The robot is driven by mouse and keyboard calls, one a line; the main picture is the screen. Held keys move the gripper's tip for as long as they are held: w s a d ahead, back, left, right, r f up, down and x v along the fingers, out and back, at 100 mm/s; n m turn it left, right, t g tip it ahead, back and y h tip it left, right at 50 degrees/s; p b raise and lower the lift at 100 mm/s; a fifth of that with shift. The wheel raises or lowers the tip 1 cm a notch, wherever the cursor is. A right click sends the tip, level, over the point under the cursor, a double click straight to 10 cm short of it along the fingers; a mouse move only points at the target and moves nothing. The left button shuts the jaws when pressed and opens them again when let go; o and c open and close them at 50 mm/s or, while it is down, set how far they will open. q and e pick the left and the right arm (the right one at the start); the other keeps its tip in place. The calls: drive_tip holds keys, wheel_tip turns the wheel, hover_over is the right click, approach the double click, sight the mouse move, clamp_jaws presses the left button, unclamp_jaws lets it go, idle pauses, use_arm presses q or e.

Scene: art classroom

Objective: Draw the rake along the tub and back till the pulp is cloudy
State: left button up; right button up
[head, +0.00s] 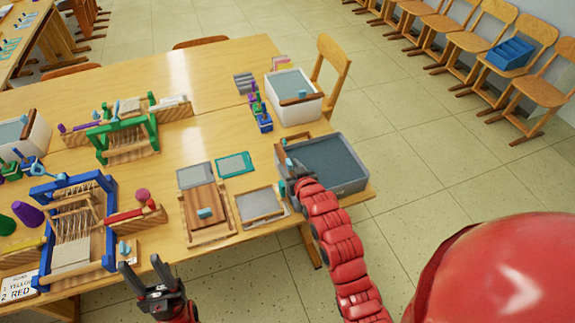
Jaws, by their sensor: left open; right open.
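A grey tub (352,187) with blue-grey pulp (335,160) stands at the table's right corner. A wooden bar (281,156), which looks like the rake, lies at the tub's left end; my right gripper and arm partly hide it. My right gripper (291,167) is open at that end, close to the bar; I cannot tell whether they touch. My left gripper (146,277) is open and empty, in front of the table's near edge.
A white tub (310,110) with another wooden bar stands behind. Framed screens (262,205) and a wooden board (203,208) lie left of the grey tub. Blue (108,230) and green (152,130) looms stand further left. The floor to the right is clear up to the chairs.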

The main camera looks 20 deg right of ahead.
drive_tip(key=b+v, duration=0.1)
drive_tip(key=v, duration=0.7)
drive_tip(key=shift+s+d+b, duration=0.1)
drive_tip(key=shift+s+b, duration=0.05)
drive_tip(key=shift+b, duration=0.25)
drive_tip(key=p+v, duration=0.6)
drive_tip(key=shift+s+r+p, duration=0.2)
drive_tip(key=shift+s+p, duration=0.05)
drive_tip(key=shift+p, duration=0.1)
drive_tip(key=shift+w, duration=0.1)
